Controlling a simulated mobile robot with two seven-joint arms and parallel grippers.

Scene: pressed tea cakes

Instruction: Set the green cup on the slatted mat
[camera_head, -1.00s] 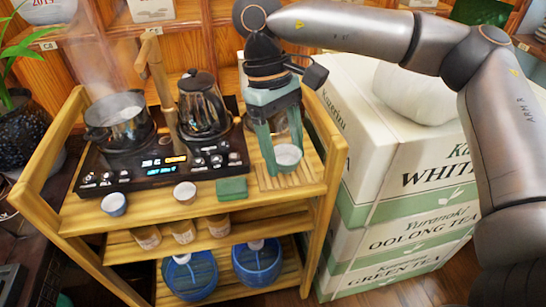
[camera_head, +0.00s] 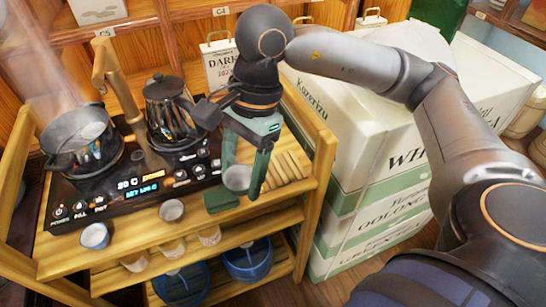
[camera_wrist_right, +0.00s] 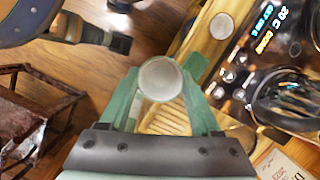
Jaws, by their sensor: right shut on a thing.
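The green cup (camera_head: 238,178), whose visible inside looks pale grey, is between the fingers of my right gripper (camera_head: 243,186), which is shut on it. In the head view it shows just left of the slatted mat (camera_head: 287,170), above the cart top. In the right wrist view the cup (camera_wrist_right: 160,78) shows its round open mouth between the green fingers, and part of the slatted mat (camera_wrist_right: 168,119) shows beyond it. I cannot tell its exact height.
A folded green cloth (camera_head: 222,201) lies left of the mat. A stove panel (camera_head: 137,188) carries a pot (camera_head: 75,145) and a dark kettle (camera_head: 168,108). Tea boxes (camera_head: 365,145) stand right.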

